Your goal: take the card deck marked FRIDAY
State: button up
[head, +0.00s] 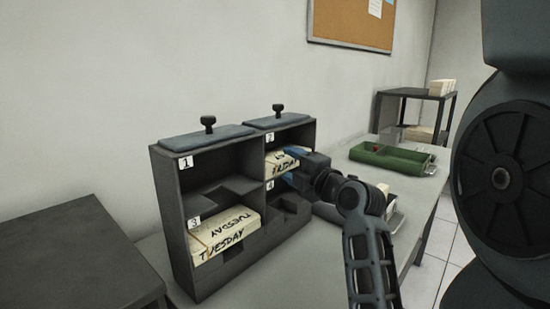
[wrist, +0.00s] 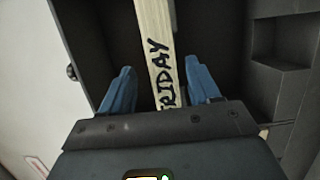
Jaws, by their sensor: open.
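The cream card deck marked FRIDAY (head: 283,163) lies in compartment 2, the upper right one, of a dark grey rack (head: 185,235). My gripper (head: 290,167) is at the front of that compartment and hides part of the deck. In the wrist view the FRIDAY deck (wrist: 158,55) runs between my two blue fingers, and my gripper (wrist: 160,90) is open around it. A gap shows on each side, so the fingers do not appear to touch it. The deck's near end is hidden behind my gripper body.
A TUESDAY deck (head: 226,235) lies in compartment 3, lower left. Compartment 1 looks empty; compartment 4 is partly hidden. Knobbed lids (head: 207,137) top the rack. A green tray (head: 392,158) sits on the table to the right. A dark box (head: 75,260) stands at left.

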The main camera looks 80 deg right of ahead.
jog(key=p+x, duration=0.1)
jog(key=x, duration=0.1)
jog(key=p+x, duration=0.1)
jog(key=x, duration=0.2)
jog(key=shift+w+d+f, duration=0.1)
jog(key=shift+d+f, duration=0.05)
jog(key=shift+f, duration=0.05)
grip_shut()
dwell(0.4)
